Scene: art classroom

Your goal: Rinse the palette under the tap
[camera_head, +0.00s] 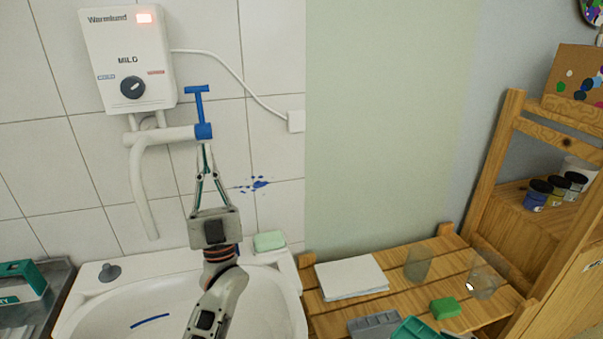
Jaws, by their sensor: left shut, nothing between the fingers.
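The tap's white spout (144,190) hangs from a pipe under the wall heater and points down over the white basin (283,296). No water shows below it. A blue T-shaped handle (199,103) stands at the pipe's right end. My left gripper (206,147) points up with shut, empty fingers; their tips are just below the handle's blue base, and I cannot tell whether they touch it. A grey tray-like piece (374,325), possibly the palette, lies on the wooden bench, cut off by the bottom edge. My right gripper is out of view.
The wooden bench (400,257) holds white paper (351,276), two clear glasses and a green sponge (445,308). A green tray (416,328) is at its front. Soap (269,241) and a dark plug (109,272) sit on the basin rim. A shelf (510,130) stands right.

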